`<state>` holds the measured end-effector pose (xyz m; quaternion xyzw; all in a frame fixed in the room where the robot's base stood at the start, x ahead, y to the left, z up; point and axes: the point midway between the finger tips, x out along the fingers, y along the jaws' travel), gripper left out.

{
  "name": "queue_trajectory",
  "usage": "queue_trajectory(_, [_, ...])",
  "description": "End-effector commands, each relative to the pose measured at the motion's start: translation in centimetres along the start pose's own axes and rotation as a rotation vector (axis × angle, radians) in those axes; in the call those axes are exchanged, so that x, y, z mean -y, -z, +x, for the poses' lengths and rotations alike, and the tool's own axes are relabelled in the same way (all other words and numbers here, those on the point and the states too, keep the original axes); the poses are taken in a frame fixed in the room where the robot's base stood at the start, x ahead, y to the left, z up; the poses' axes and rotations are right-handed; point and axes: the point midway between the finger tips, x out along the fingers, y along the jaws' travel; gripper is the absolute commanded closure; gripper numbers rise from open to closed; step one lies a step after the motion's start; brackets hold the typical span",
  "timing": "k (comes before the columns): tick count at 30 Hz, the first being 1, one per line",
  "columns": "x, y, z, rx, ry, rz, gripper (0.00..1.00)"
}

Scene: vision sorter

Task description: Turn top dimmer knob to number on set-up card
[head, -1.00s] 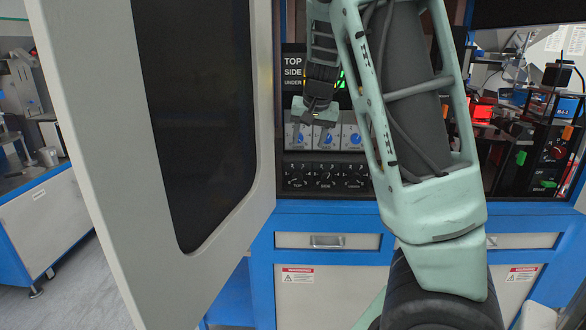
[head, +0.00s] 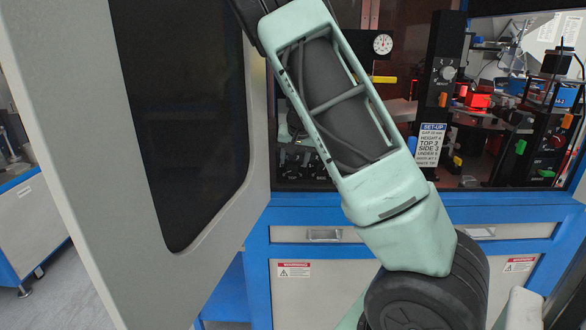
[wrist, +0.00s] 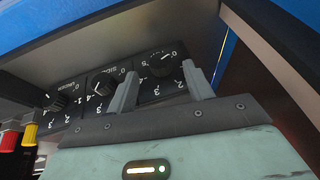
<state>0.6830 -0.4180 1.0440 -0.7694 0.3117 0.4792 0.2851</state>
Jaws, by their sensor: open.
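The set-up card (head: 430,143) hangs at the right of the cabinet opening in the head view; it reads TOP 3. In the wrist view, three dimmer knobs show on a black panel with tilted numbers. The rightmost knob (wrist: 161,67), which I take to be the top dimmer, has its pale mark towards the 0 side; its exact setting is hard to read. The middle knob (wrist: 104,88) carries the SIDE label. My gripper (wrist: 165,75) is open, its fingertips on either side of the rightmost knob; contact cannot be told. My arm hides most of the panel in the head view.
The open grey cabinet door (head: 190,130) stands close on the left. A post with a grey knob (head: 447,72) stands right of my arm. In the wrist view, a cabinet wall (wrist: 240,70) lies close right of the fingers, and red and yellow parts (wrist: 29,134) show at left.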

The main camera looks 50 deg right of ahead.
Motion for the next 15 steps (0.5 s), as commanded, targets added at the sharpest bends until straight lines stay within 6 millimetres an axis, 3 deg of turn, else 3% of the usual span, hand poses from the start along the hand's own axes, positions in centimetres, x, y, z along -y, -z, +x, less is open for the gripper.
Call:
queue_trajectory(6, [-0.1, 0.0, 2.9, 0.0, -0.002, 0.001, 0.48])
queue_trajectory(15, [0.0, 0.0, 3.7, -0.001, 0.0, 0.001, 0.48])
